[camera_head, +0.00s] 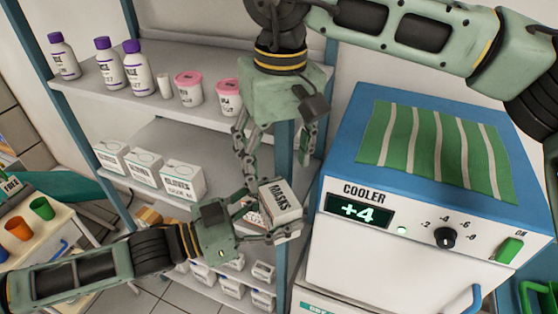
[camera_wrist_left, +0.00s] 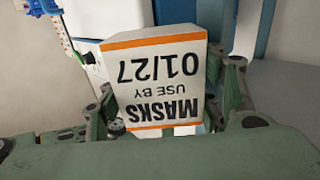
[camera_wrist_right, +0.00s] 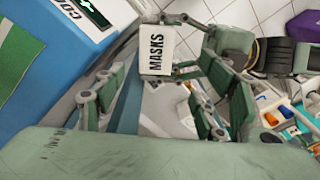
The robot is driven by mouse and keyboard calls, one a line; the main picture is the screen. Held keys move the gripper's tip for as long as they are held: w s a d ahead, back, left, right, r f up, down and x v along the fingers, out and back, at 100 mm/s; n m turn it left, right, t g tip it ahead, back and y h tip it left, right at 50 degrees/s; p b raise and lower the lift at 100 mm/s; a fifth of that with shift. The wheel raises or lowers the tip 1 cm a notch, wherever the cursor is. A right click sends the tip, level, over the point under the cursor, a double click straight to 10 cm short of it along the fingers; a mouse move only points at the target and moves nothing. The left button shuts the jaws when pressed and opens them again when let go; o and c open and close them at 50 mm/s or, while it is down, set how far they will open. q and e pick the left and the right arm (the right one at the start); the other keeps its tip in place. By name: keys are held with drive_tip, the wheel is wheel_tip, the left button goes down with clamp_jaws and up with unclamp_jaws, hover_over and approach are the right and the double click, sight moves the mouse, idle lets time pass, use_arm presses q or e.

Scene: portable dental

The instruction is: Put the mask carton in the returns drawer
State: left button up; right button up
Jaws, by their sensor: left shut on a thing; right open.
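The mask carton (camera_head: 279,206) is a white box with black MASKS lettering. My left gripper (camera_head: 262,222) is shut on it and holds it in the air in front of the shelf unit, left of the cooler. In the left wrist view the carton (camera_wrist_left: 157,80) shows a USE BY 01/27 label with orange edges, upside down, between the fingers. My right gripper (camera_head: 273,152) is open and empty, pointing down just above the carton. In the right wrist view the carton (camera_wrist_right: 157,50) lies beyond the open fingers. I cannot make out a returns drawer.
The blue and white cooler (camera_head: 345,255) stands to the right, a striped green cloth (camera_head: 435,150) on top. The shelf unit (camera_head: 130,90) holds purple-capped bottles, pink-lidded tubs and white cartons (camera_head: 183,180). A trolley with cups (camera_head: 42,208) is at the far left.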

sight(280, 210)
drive_tip(key=shift+d+f+n, duration=0.2)
drive_tip(key=shift+f+n, duration=0.1)
drive_tip(key=shift+f, duration=0.45)
wheel_tip(280, 210, down, 12)
drive_tip(key=shift+r, duration=0.2)
drive_tip(key=shift+c, duration=0.6)
drive_tip(key=c, duration=1.1)
use_arm(q)
drive_tip(key=o, duration=1.3)
drive_tip(key=shift+c, duration=0.2)
use_arm(e)
drive_tip(key=shift+c, duration=0.3)
